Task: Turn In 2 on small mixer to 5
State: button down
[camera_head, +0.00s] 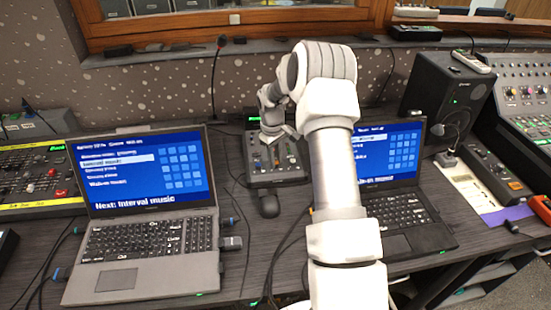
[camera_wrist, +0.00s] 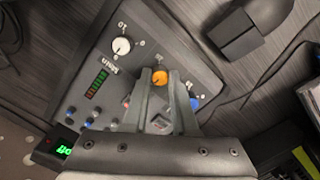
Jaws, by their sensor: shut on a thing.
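The small mixer (camera_head: 279,181) is a dark grey box between the two laptops. In the wrist view the mixer (camera_wrist: 75,88) fills the middle, tilted in the picture. An orange knob (camera_wrist: 160,77) sits between the fingertips of my gripper (camera_wrist: 160,75), which is shut on it. A white knob (camera_wrist: 121,46) with a pointer mark is up and left, and a blue knob (camera_wrist: 194,103) is right of the fingers. In the head view my gripper (camera_head: 275,137) is over the mixer's far part. Which knob is In 2 and the scale are unreadable.
A laptop (camera_head: 145,215) stands left of the mixer and another laptop (camera_head: 400,195) right, partly behind my arm. A black speaker (camera_head: 447,90) stands at the right. Cables lie around the mixer.

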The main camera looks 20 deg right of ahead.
jog(key=shift+n, duration=0.7)
jog(key=c, duration=0.7)
grip_release()
notch_tip(320, 180, up, 18)
jog(key=a+p, duration=0.1)
jog(key=p, duration=0.1)
jog(key=shift+a+f, duration=0.25)
jog(key=shift+s+f, duration=0.1)
jog(key=shift+s, duration=0.1)
